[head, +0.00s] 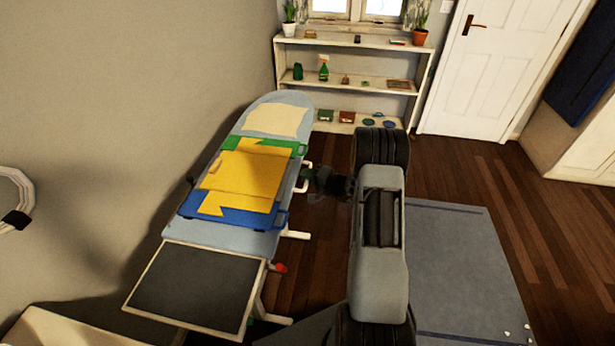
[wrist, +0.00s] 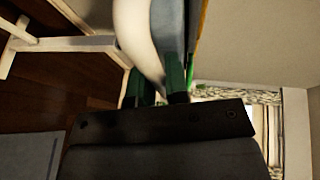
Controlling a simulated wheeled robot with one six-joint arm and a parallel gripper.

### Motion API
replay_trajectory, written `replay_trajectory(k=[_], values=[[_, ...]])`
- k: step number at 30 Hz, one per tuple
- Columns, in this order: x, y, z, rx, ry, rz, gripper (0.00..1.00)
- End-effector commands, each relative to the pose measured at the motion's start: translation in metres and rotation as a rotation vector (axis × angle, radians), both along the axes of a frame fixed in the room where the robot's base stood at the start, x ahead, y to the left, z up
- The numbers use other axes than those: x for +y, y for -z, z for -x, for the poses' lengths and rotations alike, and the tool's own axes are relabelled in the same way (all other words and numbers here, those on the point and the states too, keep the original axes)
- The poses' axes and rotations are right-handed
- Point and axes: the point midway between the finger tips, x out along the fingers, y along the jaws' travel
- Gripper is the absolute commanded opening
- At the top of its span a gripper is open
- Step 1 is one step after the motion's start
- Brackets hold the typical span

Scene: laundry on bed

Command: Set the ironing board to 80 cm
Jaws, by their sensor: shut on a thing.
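The ironing board (head: 218,236) stands along the left wall, with a light blue-grey cover and white legs. Its height is not readable. My gripper (head: 308,175) is at the board's right edge, beside a white bracket-shaped part (head: 303,184). In the wrist view, my gripper's green fingers (wrist: 160,85) are shut around a white, curved edge part of the ironing board (wrist: 137,40). The exact contact is partly hidden by the gripper body. A red knob (head: 281,268) sits low on the board's right side, near the dark end plate (head: 195,288).
A yellow folded piece (head: 240,180), blue and green pieces, and a cream cloth (head: 275,121) lie on the board. A shelf (head: 350,87) with small items stands at the back. A grey-blue mat (head: 465,265) lies at right. Wooden floor (head: 460,175) is clear near the door.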

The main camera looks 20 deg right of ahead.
Motion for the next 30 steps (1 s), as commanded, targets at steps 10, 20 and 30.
replay_trajectory(k=[10, 20, 30], values=[[0.0, 0.022, 0.001, 0.003, -0.001, 0.002, 0.0], [0.0, 0.051, 0.002, 0.008, 0.0, 0.002, 0.0], [0.001, 0.051, 0.003, 0.014, -0.001, 0.001, 0.25]])
